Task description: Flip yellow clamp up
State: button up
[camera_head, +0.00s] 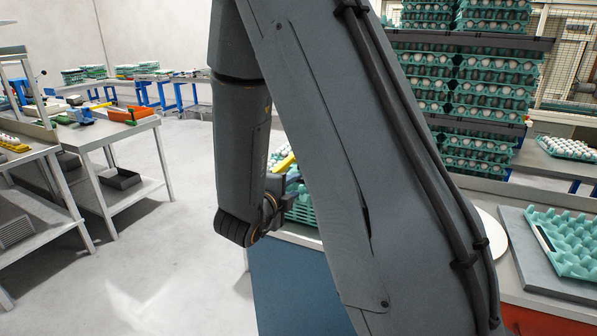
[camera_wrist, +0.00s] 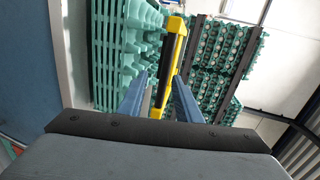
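The yellow clamp (camera_wrist: 178,27) is a long bar with a black strip along one side. In the wrist view it stands steeply in the middle, beside the green egg trays (camera_wrist: 128,45). My gripper (camera_wrist: 161,76) has two blue fingers, spread apart on either side of the clamp. The right finger appears close to the clamp, and a gap shows on the left; I cannot tell whether either touches. In the head view a yellow piece of the clamp (camera_head: 285,162) shows between my arm links, above green trays.
Tall stacks of green egg trays (camera_head: 470,85) stand behind my arm at the right. An empty green tray (camera_head: 565,240) lies on a grey board at the right front. A work table (camera_head: 90,135) with tools stands left, with open floor between.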

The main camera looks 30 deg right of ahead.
jog(key=shift+m+h, duration=0.3)
jog(key=x, duration=0.3)
jog(key=p+x, duration=0.1)
jog(key=x, duration=0.2)
jog(key=p+x, duration=0.1)
jog(key=x, duration=0.1)
jog(key=shift+w+d+r, duration=0.2)
jog(key=shift+w+d, duration=0.05)
jog(key=shift+w, duration=0.1)
jog(key=shift+c, duration=0.4)
grip_shut()
